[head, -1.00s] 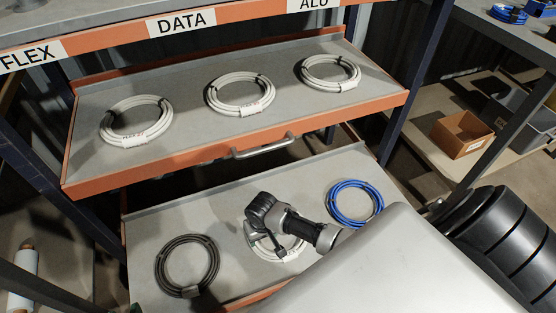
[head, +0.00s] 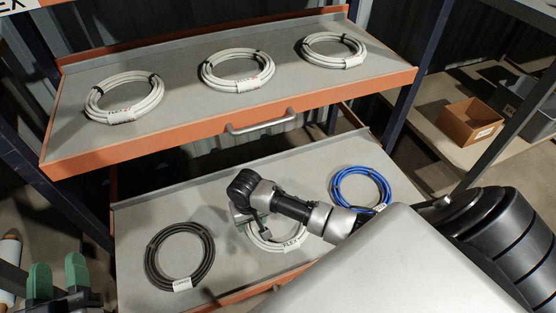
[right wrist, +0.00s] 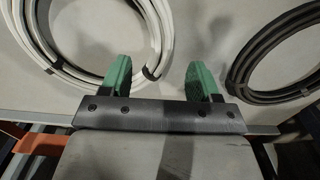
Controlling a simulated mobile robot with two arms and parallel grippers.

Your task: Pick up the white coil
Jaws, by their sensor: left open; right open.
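A white coil (head: 292,245) lies on the lower shelf, partly hidden by my right arm in the head view. Three more white coils (head: 237,86) lie on the upper shelf. In the right wrist view, my right gripper (right wrist: 157,70) is open and empty. The white coil's banded side (right wrist: 150,38) shows between its green fingers; the height gap is unclear. My left gripper (head: 58,276) is open and empty at the lower left, away from the coils.
On the lower shelf (head: 130,222), a dark coil (head: 207,245) lies left of the white one and a blue coil (head: 386,184) to the right. The upper shelf's orange front edge (head: 190,137) with its handle stands behind. A cardboard box (head: 468,122) is at the right.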

